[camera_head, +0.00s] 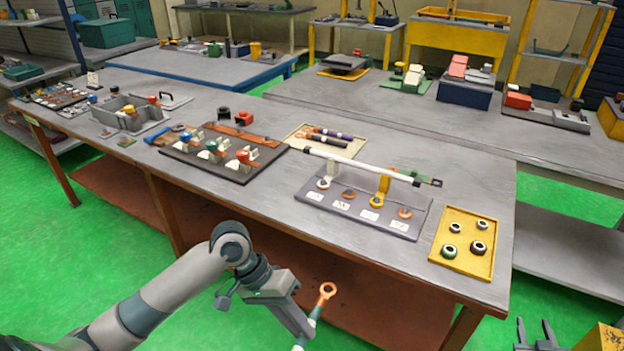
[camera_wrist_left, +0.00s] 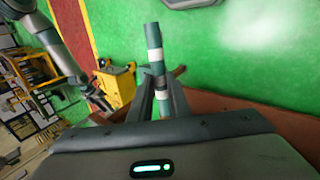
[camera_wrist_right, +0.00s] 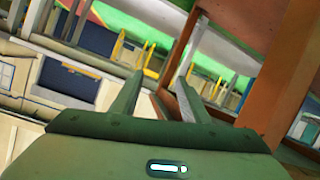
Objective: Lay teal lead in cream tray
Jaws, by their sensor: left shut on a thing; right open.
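The teal lead shows in the left wrist view (camera_wrist_left: 154,42) as a teal rod with white bands. My left gripper (camera_head: 306,338) is shut on it, in front of the table's near edge. In the head view the lead's copper ring end (camera_head: 327,290) points up; its lower part is cut off by the frame. The cream tray (camera_head: 296,136) lies on the table behind a white bar, with dark and purple-banded leads in it. My right gripper (camera_head: 534,338) is open and empty at the bottom right, off the table; its open fingers show in the right wrist view (camera_wrist_right: 156,98).
A grey stand (camera_head: 310,205) with a raised white bar (camera_head: 360,165) and labelled rings stands in front of the cream tray. A dark board with coloured knobs (camera_head: 185,152) is to its left. A yellow tray (camera_head: 459,262) with several rings is at the right.

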